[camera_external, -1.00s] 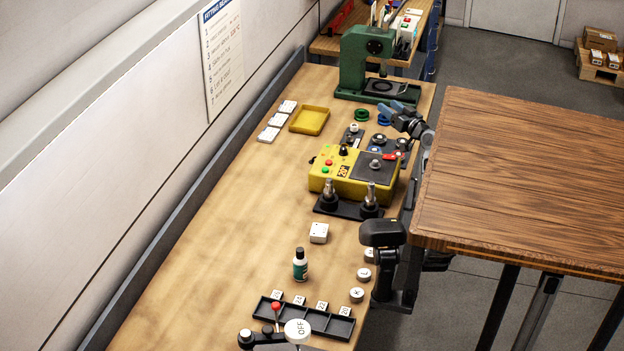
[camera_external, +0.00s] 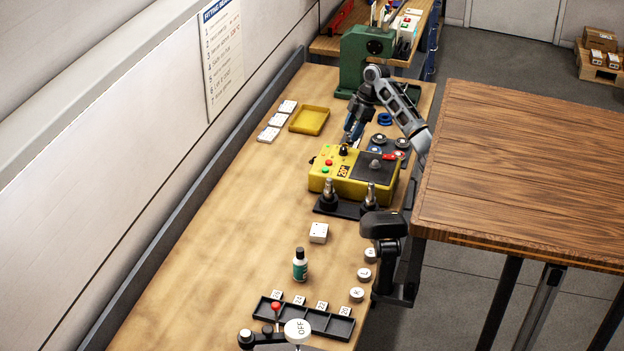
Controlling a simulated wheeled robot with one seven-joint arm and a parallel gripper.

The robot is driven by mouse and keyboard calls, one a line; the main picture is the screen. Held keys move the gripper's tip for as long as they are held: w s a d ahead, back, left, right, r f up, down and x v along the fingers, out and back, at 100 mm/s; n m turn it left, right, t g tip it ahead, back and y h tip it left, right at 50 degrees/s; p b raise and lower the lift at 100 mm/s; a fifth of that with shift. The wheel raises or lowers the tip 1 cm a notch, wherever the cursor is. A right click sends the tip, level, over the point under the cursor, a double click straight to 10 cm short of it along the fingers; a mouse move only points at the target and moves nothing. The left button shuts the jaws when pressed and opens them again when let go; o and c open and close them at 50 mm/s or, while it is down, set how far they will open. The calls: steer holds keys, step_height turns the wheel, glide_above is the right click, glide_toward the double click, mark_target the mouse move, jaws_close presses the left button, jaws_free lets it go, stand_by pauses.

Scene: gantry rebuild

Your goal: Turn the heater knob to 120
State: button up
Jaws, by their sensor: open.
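The yellow heater box (camera_external: 352,191) sits on the workbench in the middle of the picture. Its black knob (camera_external: 344,150) stands on the top near the back edge, beside red and green buttons. A small display on its front reads what looks like 20°. A dark plate (camera_external: 375,168) covers the right part of its top. My gripper (camera_external: 349,138) points down just behind and above the knob. It is open and holds nothing that I can see. Whether its fingers touch the knob or stand around it I cannot tell.
A green press (camera_external: 358,58) stands behind my gripper. A yellow tray (camera_external: 309,120) and white cards (camera_external: 277,120) lie to the left. Two black posts (camera_external: 329,197) stand before the heater. A bottle (camera_external: 300,265) and a black rack (camera_external: 303,318) are nearer. The bench's left middle is clear.

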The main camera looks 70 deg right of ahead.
mark_target(343, 148)
steer(key=x, duration=0.6)
steer(key=shift+w+f+p, duration=0.15)
steer(key=shift+f+p, duration=0.1)
steer(key=shift+p, duration=0.05)
steer(key=shift+c, duration=0.3)
steer(key=shift+a, duration=0.1)
steer(key=c, duration=0.9)
